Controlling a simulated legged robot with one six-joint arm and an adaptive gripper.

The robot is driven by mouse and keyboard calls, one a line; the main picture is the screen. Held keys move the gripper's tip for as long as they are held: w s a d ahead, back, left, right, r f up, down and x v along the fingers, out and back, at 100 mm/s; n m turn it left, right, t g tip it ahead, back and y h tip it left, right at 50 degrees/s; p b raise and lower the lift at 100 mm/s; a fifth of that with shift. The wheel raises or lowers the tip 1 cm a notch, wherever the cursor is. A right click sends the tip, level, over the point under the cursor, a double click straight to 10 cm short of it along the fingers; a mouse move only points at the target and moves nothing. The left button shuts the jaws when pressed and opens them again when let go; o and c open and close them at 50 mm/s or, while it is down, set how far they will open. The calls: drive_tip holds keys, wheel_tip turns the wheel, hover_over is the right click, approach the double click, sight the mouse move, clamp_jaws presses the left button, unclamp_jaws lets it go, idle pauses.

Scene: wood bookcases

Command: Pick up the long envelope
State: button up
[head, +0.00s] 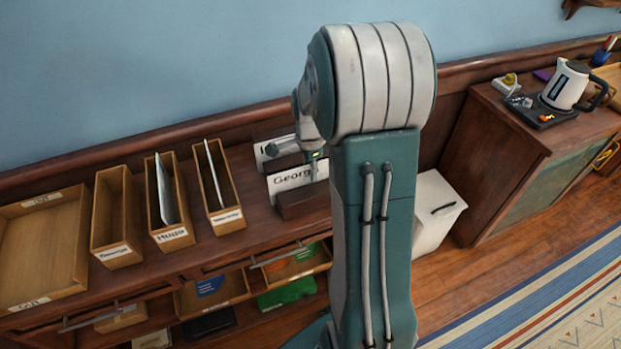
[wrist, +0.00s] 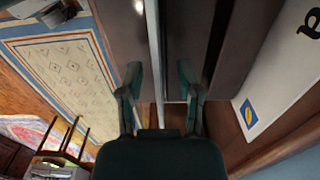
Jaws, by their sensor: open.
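A long white envelope marked "George" (head: 288,180) stands upright in a dark wooden holder (head: 302,200) on the cabinet top. A second white envelope (head: 264,150) stands behind it, partly hidden. My gripper (wrist: 160,82) is open, with its fingers on either side of a thin white upright edge (wrist: 155,50) that looks like an envelope seen edge-on. I cannot tell whether the fingers touch it. Another white envelope with a blue and yellow mark (wrist: 272,85) is at the right in the wrist view. In the head view my arm hides the right end of the holder.
Wooden boxes (head: 118,218) and a flat tray (head: 42,250) stand left of the holder; two narrow boxes hold papers. A white bin (head: 432,228) stands on the floor to the right, beside a cabinet with a kettle (head: 566,86). Open drawers (head: 290,268) jut out below.

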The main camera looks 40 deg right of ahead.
clamp_jaws()
drive_tip(key=shift+r, duration=0.1)
wheel_tip(320, 180, up, 10)
idle(0.5)
